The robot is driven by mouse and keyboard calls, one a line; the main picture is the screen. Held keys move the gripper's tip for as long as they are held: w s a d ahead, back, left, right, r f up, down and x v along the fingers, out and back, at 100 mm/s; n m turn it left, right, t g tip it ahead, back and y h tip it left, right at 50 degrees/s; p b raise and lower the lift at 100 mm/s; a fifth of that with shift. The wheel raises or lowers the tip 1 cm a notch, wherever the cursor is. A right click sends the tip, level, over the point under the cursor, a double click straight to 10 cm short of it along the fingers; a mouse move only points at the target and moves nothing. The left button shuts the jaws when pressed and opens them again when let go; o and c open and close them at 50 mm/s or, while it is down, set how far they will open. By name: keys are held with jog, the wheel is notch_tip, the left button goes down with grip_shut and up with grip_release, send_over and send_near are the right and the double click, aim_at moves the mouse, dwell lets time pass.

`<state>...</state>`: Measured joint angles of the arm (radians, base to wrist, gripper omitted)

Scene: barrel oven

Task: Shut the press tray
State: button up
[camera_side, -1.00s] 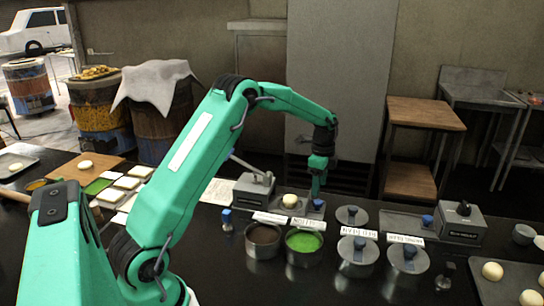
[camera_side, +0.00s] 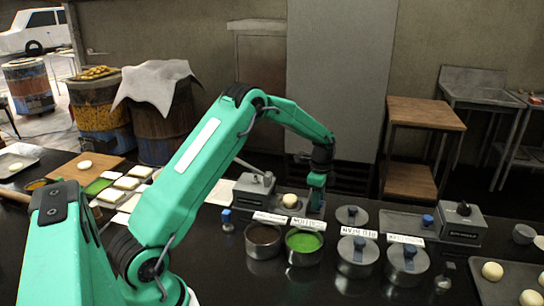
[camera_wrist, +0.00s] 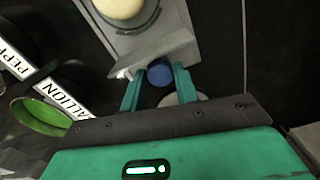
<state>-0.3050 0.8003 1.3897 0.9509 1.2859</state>
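The left press (camera_side: 255,188) is a grey box with a lever at the back of the counter. Its tray (camera_wrist: 163,40) is pulled out to the right, with a pale dough ball (camera_side: 290,201) on it, also seen at the top of the wrist view (camera_wrist: 120,6). A blue knob (camera_wrist: 160,74) sits at the tray's outer end. My gripper (camera_wrist: 159,78) is open, with one green finger on each side of the knob. Whether the fingers touch it I cannot tell. In the side view my gripper (camera_side: 317,203) is low at the tray's end and hides the knob.
A green-filled pot (camera_side: 304,242), a brown-filled pot (camera_side: 263,240) and lidded pots (camera_side: 357,255) stand in front, with label cards behind them. A second press (camera_side: 461,222) with its own blue-knobbed tray (camera_side: 401,221) is at right.

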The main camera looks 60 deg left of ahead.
grip_shut()
send_near(280, 203)
notch_tip(280, 203, down, 5)
jog(key=shift+s+f, duration=0.1)
jog(key=o, duration=0.6)
grip_release()
jog(key=shift+d, duration=0.1)
jog(key=shift+r, duration=3.95)
